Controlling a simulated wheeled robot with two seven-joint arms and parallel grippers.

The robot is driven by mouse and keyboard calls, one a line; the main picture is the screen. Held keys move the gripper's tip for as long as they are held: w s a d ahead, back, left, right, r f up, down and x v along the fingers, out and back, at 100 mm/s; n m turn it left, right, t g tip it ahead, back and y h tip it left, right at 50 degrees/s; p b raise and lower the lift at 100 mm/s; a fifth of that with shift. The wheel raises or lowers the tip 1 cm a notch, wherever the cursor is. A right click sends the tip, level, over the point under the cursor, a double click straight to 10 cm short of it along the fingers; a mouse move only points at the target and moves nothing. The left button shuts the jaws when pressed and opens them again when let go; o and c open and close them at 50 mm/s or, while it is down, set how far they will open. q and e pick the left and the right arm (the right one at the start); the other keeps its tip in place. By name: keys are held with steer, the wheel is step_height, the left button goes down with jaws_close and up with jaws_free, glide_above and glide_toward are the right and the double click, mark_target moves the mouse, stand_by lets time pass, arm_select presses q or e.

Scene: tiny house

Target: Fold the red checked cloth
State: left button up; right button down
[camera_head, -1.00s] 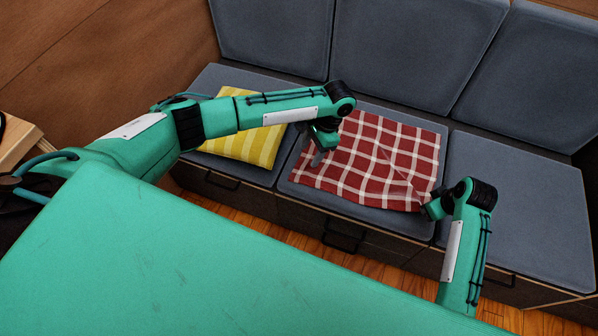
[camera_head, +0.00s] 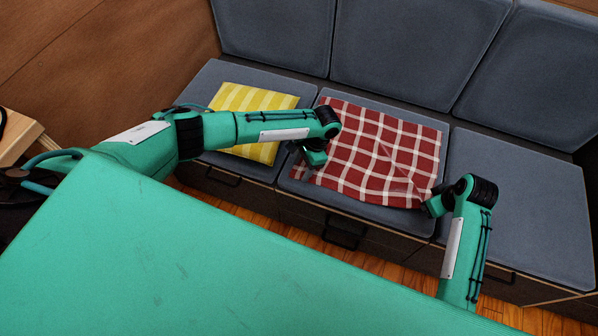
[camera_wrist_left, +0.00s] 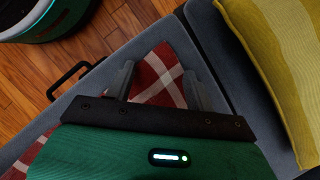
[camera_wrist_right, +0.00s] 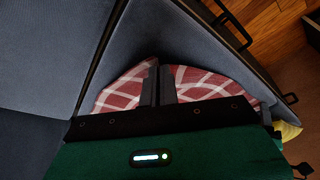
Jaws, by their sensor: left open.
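The red checked cloth (camera_head: 375,148) lies spread over the middle seat cushion, with wrinkles toward its front right corner. My left gripper (camera_head: 297,160) is at the cloth's front left corner. In the left wrist view its fingers (camera_wrist_left: 159,70) stand apart, with cloth (camera_wrist_left: 158,75) showing between them; I cannot tell whether they touch it. My right gripper (camera_head: 426,209) is at the front right corner. In the right wrist view its fingers (camera_wrist_right: 158,70) are close together, with the cloth (camera_wrist_right: 197,82) drawn up and pinched at them.
A yellow striped pillow (camera_head: 258,110) lies on the left seat cushion, partly behind my left arm. The right seat cushion (camera_head: 520,205) is bare. Grey back cushions (camera_head: 415,45) rise behind. Drawers with handles (camera_head: 340,240) are below the seat, above a wooden floor.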

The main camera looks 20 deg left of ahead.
arm_select(q)
steer(key=shift+f, duration=0.1)
steer(key=shift+s, duration=0.1)
jaws_close()
stand_by(0.4)
steer(key=shift+r, duration=2.55)
